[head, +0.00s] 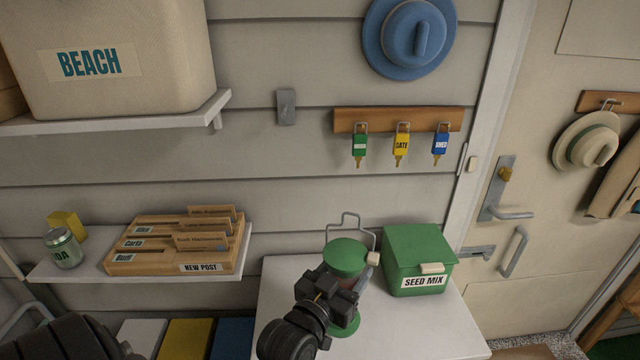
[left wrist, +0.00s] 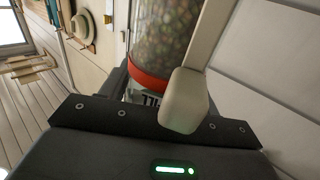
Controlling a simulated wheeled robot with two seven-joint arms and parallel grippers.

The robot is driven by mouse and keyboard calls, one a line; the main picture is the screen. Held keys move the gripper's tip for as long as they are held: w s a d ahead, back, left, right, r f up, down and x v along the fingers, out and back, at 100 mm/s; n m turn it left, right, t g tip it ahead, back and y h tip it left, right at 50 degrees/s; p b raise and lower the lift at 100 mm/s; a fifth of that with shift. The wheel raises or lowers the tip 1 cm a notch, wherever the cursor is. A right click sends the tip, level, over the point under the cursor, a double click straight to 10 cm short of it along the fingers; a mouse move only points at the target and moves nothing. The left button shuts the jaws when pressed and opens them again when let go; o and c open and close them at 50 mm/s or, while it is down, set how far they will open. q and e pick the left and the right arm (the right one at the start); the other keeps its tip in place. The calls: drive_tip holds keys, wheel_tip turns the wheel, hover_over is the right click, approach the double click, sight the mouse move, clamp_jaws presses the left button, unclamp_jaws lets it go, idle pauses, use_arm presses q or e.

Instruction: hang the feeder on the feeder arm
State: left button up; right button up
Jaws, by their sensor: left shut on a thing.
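The feeder (head: 346,255) has a green lid, a wire hanger loop on top, a clear body and a green base. It is upright over the white table, and I cannot tell whether its base touches the top. My left gripper (head: 340,292) is shut on it from the front and covers much of its body. In the left wrist view, the seed-filled tube (left wrist: 162,35) has a red band at its lower end, and a beige handle-like piece (left wrist: 185,100) lies close to the gripper. I cannot make out a feeder arm. My right gripper is not in view.
A green seed mix box (head: 418,262) stands close right of the feeder on the white table (head: 285,275). A key rack (head: 395,120) and a small grey fitting (head: 286,106) are on the wall behind.

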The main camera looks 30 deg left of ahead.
use_arm(q)
drive_tip(key=s+a+r+n+y+p, duration=0.1)
drive_tip(key=s+a+r+y+p, duration=0.1)
drive_tip(key=a+r+p, duration=1.1)
wheel_tip(320, 180, up, 4)
drive_tip(key=shift+a+f+n+p, duration=0.15)
drive_tip(key=shift+n+p, duration=0.15)
drive_tip(key=shift+p, duration=0.4)
drive_tip(key=w+a+f+b, duration=0.1)
drive_tip(key=w+a+b, duration=0.5)
drive_tip(key=w, duration=0.1)
drive_tip(key=shift+w+f, duration=0.3)
drive_tip(key=shift+w, duration=0.05)
